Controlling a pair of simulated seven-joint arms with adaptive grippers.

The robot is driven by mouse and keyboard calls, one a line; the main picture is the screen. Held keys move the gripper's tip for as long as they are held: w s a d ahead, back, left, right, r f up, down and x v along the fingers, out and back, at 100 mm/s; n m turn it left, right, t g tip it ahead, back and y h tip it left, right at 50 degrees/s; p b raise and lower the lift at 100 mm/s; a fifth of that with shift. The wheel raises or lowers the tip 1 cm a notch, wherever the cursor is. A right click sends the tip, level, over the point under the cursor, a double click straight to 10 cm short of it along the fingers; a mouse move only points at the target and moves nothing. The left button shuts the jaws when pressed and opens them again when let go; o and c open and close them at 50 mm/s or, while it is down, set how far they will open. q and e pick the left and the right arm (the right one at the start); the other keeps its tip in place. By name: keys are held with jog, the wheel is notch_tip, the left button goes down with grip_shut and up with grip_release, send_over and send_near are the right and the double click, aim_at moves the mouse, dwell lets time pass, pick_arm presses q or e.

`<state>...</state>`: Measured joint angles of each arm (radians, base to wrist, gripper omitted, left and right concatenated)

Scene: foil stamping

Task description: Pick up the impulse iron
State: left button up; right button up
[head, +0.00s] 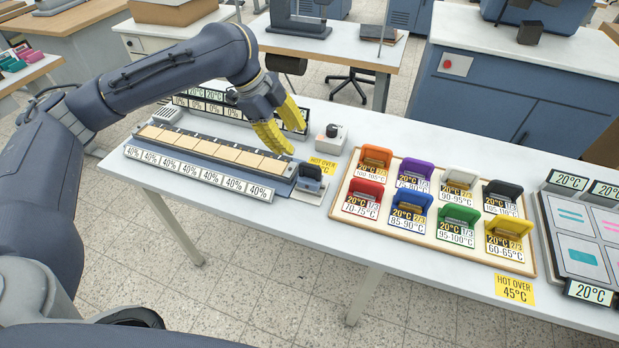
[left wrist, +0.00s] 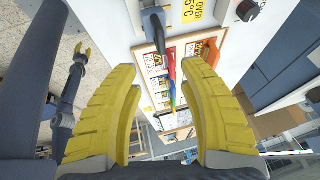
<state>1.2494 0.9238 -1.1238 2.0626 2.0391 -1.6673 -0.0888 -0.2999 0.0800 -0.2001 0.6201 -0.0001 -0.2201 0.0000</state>
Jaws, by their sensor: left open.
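In the left wrist view a dark grey handle-like part (left wrist: 157,27) shows at the top, beyond the fingertips. My left gripper (head: 297,139) is open and empty, above the right end of the bar and up-left of the block; its two yellow fingers (left wrist: 166,66) stand wide apart. My right gripper (left wrist: 83,48) appears small in the left wrist view, its jaws too small to judge.
The long bar (head: 205,155) carries tan plates and several "40%" displays. A small box with a black knob (head: 330,140) stands behind the block. A wooden tray (head: 345,213) with several coloured handled pieces lies to the right. A panel of pads (head: 580,232) is farther right.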

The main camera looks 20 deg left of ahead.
aim_at(308, 165)
pick_arm(q)
jog(key=x, duration=0.6)
jog(key=shift+a+x, duration=0.15)
jog(key=shift+x, duration=1.3)
jog(key=shift+a+x, duration=0.1)
jog(key=shift+x, duration=1.4)
jog(key=shift+w+f, duration=0.1)
jog(key=shift+c, duration=0.4)
grip_shut()
